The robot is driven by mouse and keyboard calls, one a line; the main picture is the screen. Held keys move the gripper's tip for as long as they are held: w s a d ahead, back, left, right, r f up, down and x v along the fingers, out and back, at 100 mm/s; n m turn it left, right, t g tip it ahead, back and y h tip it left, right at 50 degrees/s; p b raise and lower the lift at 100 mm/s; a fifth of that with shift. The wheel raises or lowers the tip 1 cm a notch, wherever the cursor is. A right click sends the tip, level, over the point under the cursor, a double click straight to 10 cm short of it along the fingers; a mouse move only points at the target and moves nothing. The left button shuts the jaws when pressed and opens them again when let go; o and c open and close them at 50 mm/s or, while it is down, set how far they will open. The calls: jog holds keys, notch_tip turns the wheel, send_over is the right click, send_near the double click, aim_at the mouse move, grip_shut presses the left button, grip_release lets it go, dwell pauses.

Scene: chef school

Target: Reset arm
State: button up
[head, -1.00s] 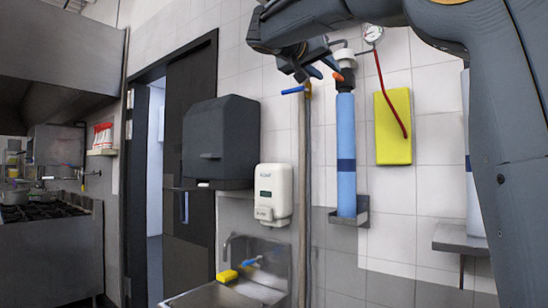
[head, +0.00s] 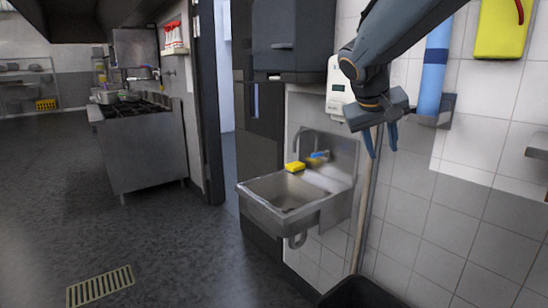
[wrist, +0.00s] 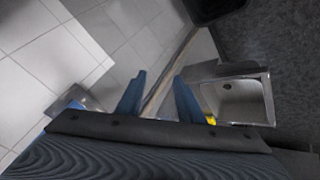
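My gripper (head: 381,140) hangs from my arm at the upper right of the head view, its fingers pointing down. It is in front of the tiled wall, to the right of the sink. In the wrist view, the two blue fingers of my gripper (wrist: 158,98) stand apart with nothing between them. The floor, a wooden pole and the wall show beyond the fingers.
A steel sink (head: 262,202) with a yellow sponge (head: 295,166) is on the wall. A blue cylinder (head: 434,70) hangs at right. A stove (head: 150,145) stands at left. The floor between is clear.

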jog(key=s+a+f+g+y, duration=0.2)
jog(key=s+a+f, duration=0.1)
jog(key=s+f, duration=0.9)
jog(key=s+a+f+g+y, duration=0.3)
jog(key=s+a+f, duration=0.1)
jog(key=s+f, duration=0.9)
jog(key=shift+s+f, duration=0.2)
jog(key=shift+f, duration=0.3)
jog(key=shift+a, duration=0.1)
